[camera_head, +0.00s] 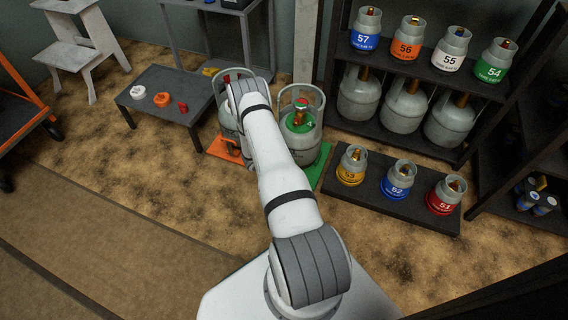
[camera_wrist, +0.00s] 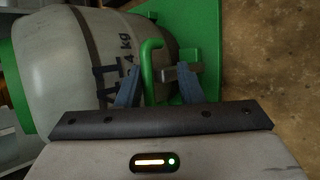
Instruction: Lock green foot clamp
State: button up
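The green foot clamp (camera_wrist: 149,64) shows in the wrist view as a bent green bar beside a grey gas cylinder (camera_wrist: 70,62). I cannot tell whether either finger touches the bar. In the head view, the cylinder with a green top (camera_head: 299,124) stands on the green plate (camera_head: 322,166). My arm hides the gripper and the clamp there.
Another cylinder stands on an orange plate (camera_head: 225,149), partly behind my arm. A low dark table (camera_head: 180,83) with small parts is at left. A low rack (camera_head: 375,205) with numbered cylinders and a tall shelf (camera_head: 420,75) are at right. Floor at front left is clear.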

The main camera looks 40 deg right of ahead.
jog(key=shift+d, duration=0.2)
jog(key=p+v, duration=0.4)
jog(key=v, duration=0.4)
jog(key=shift+a, duration=0.2)
dwell(0.3)
